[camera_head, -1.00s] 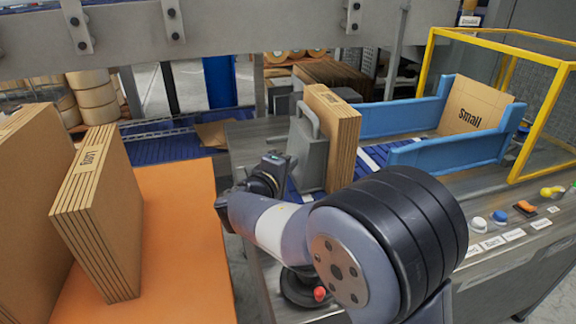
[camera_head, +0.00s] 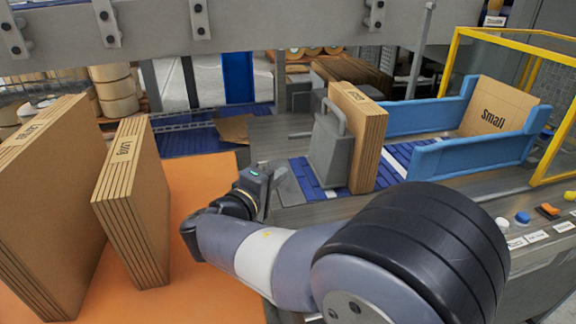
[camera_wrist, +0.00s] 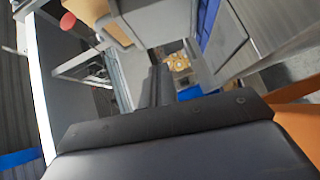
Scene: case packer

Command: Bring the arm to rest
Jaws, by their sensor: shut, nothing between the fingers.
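My arm reaches from the bottom right to the left across the head view. My gripper (camera_head: 266,192) is small there, past the dark wrist with a green light, over the gap between the orange table and the machine. In the wrist view my gripper (camera_wrist: 155,88) shows as narrow dark fingers close together beyond the dark wrist housing. It is shut with nothing in it. The fingertips are hard to make out in both views.
The orange table (camera_head: 195,215) bears a stack of Long cartons (camera_head: 135,205) and another stack (camera_head: 45,190) at left. Behind the gripper, a grey handled plate (camera_head: 327,155) stands against a carton stack (camera_head: 362,135). Blue rails (camera_head: 470,158) and a yellow frame (camera_head: 560,130) lie right.

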